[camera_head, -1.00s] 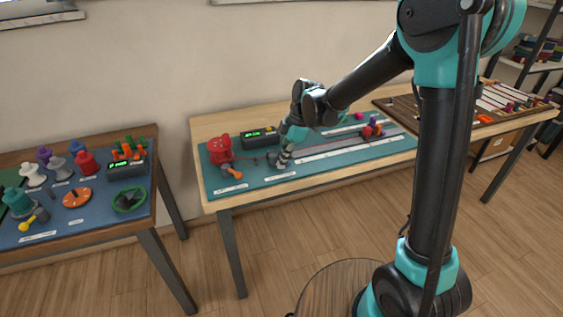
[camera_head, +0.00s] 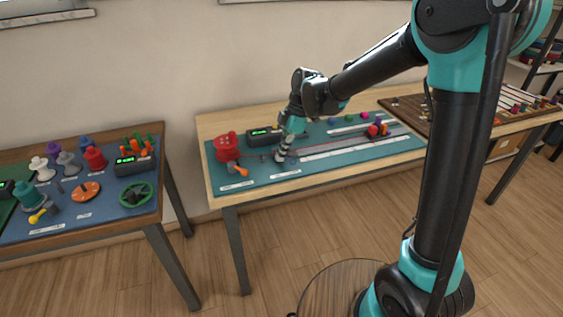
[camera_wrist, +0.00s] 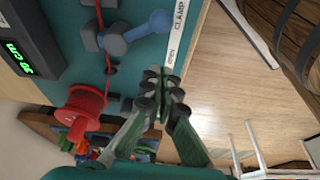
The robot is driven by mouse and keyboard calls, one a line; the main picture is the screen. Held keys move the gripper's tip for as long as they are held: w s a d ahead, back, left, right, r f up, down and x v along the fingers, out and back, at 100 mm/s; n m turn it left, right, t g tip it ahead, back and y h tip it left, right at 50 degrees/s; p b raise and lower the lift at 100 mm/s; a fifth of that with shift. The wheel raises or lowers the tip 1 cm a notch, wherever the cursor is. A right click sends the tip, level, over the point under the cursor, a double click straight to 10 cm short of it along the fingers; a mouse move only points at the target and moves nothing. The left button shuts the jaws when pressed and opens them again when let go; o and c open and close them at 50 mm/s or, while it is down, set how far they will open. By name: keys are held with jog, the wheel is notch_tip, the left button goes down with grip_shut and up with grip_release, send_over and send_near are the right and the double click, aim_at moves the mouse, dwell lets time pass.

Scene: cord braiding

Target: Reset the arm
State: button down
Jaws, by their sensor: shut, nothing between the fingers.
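My arm reaches over the teal board (camera_head: 350,155) on the middle table. My gripper (camera_head: 283,157) is low over its left part, just right of the red spool (camera_head: 227,147). In the wrist view my gripper (camera_wrist: 160,83) has its fingertips together with nothing between them. They are beside the board's edge, below the blue-grey clamp lever (camera_wrist: 148,27) and its "CLAMP" label (camera_wrist: 178,32). Whether the fingertips touch the board cannot be told. The red spool also shows in the wrist view (camera_wrist: 80,108), with red cord (camera_wrist: 108,50) running through the clamp.
A black display box (camera_head: 264,134) stands behind the gripper; it reads about "30 cm" in the wrist view (camera_wrist: 22,55). A left table (camera_head: 150,215) holds spools and a green wheel. Open floor lies in front.

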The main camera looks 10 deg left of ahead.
jog(key=s+v, duration=0.1)
jog(key=v, duration=0.4)
jog(key=s+d+f+m+t, duration=0.1)
jog(key=d+f+m+t, duration=0.1)
jog(key=d+m, duration=0.5)
jog(key=s+d+f+m+t, duration=0.15)
jog(key=d+m, duration=0.25)
jog(key=d, duration=0.7)
jog(key=s+d+f+m+t+h, duration=0.1)
jog(key=s+d+f+m, duration=0.3)
jog(key=s+d+m, duration=0.1)
jog(key=s+d+f+m+t+h, duration=0.1)
jog(key=s+d+m, duration=0.4)
jog(key=d, duration=0.5)
notch_tip(320, 180, down, 3)
jog(key=shift+s+d+r+m+h, duration=0.1)
jog(key=shift+s+d+m+h, duration=0.15)
jog(key=shift+m+h, duration=0.6)
